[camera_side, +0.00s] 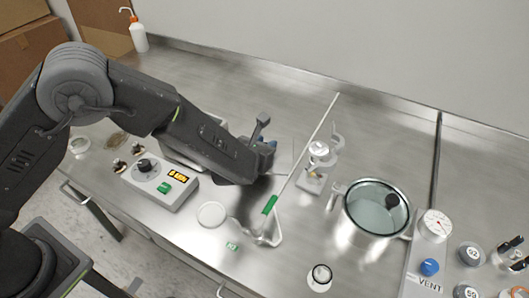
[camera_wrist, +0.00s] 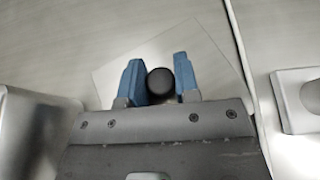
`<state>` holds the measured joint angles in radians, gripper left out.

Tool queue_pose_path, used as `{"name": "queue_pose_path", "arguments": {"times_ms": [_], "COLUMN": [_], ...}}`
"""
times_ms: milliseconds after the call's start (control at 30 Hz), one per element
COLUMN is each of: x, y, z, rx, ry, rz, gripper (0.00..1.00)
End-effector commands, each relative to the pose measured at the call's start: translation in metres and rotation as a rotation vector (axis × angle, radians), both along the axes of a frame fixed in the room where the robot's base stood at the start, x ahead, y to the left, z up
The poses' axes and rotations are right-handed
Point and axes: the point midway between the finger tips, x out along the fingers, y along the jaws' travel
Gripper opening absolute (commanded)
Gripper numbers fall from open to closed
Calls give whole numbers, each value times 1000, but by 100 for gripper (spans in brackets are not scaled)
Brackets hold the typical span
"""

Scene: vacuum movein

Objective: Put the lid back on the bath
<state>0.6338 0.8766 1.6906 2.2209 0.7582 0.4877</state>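In the wrist view, the lid (camera_wrist: 214,55) is a pale, see-through square plate with a round black knob (camera_wrist: 160,82). The knob fills the gap between the blue fingertips of my gripper (camera_wrist: 160,78), which looks shut on it. The plate's near part is hidden behind the gripper. In the side view, my gripper (camera_side: 270,148) is low over the counter, right of the bath, with the lid's faint outline around it. I cannot tell whether the lid touches the counter. The metal bath (camera_wrist: 35,125) is at the left in the wrist view; my arm mostly covers it in the side view.
A control box (camera_side: 158,186) with a dial and lit display stands in front of the bath. A thin rod (camera_side: 306,150) and a small clamp stand (camera_side: 318,160) are right of the gripper. Further right are a glass-lidded pot (camera_side: 375,212) and a gauge panel (camera_side: 425,262). A white disc (camera_side: 212,214) lies in front.

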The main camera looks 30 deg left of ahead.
Motion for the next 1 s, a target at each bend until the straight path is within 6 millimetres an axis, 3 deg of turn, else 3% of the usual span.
{"name": "queue_pose_path", "arguments": {"times_ms": [267, 567, 1000], "x": [0, 1, 1], "y": [0, 0, 0], "z": [0, 7, 85], "rx": [0, -2, -4], "ry": [0, -4, -5], "rz": [0, 0, 2], "gripper": [1, 0, 0]}}
